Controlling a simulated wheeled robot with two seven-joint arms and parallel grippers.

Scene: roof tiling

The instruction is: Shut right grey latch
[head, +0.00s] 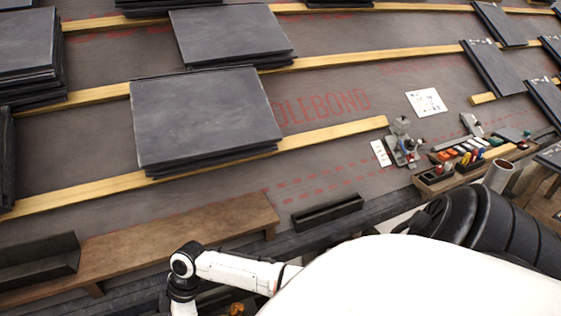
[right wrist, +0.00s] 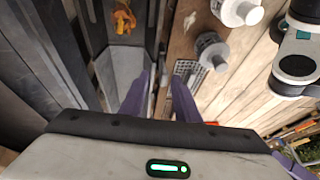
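Two small grey metal tools, one nearer (head: 401,143) and one farther (head: 471,124), lie on the roof at the right; I cannot tell whether either bears a latch.
Stacked dark slates (head: 205,115) rest on wooden battens (head: 330,132). A tool tray with coloured items (head: 435,184) stands at the right edge. A brown plank (head: 180,230) lies in front.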

